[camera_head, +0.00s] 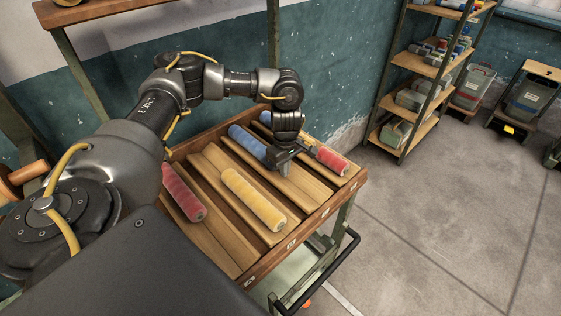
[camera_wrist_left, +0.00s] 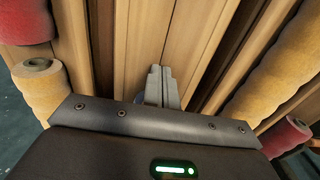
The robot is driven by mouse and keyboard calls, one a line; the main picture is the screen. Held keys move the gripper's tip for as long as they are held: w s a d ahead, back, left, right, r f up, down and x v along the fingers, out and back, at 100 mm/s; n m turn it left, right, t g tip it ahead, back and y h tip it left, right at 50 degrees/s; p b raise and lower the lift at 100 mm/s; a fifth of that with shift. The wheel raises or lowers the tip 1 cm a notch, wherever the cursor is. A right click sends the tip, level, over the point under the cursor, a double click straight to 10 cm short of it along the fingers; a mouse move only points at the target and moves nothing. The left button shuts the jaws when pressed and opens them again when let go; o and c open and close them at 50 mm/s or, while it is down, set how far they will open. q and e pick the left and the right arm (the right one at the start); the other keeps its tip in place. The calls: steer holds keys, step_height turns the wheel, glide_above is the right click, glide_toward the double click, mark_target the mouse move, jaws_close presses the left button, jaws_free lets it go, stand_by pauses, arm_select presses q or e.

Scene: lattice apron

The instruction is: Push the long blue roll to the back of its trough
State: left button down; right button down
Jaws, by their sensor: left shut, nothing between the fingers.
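The long blue roll (camera_head: 247,141) lies in a wooden trough (camera_head: 302,188) in the head view, toward the back wall. Its near end is close to my left gripper (camera_head: 284,167), which is shut and empty. The gripper points down into the same trough, just in front of the roll; I cannot tell whether they touch. In the left wrist view the shut fingertips (camera_wrist_left: 164,84) stand over bare trough wood. My right gripper is not in view.
A yellow roll (camera_head: 254,199) and a dark red roll (camera_head: 183,192) lie in troughs to the left. The right trough holds a red roll (camera_head: 331,160) and a blue piece (camera_head: 265,117). A shelf rack (camera_head: 408,97) stands on the right, with open floor before it.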

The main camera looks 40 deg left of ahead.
arm_select(q)
steer(key=shift+s+d+r, duration=0.15)
steer(key=shift+d+r, duration=0.05)
steer(key=shift+d, duration=0.8)
step_height(320, 180, up, 2)
steer(key=shift+b, duration=0.6)
step_height(320, 180, up, 8)
steer(key=shift+a+f, duration=0.1)
steer(key=shift+f, duration=0.05)
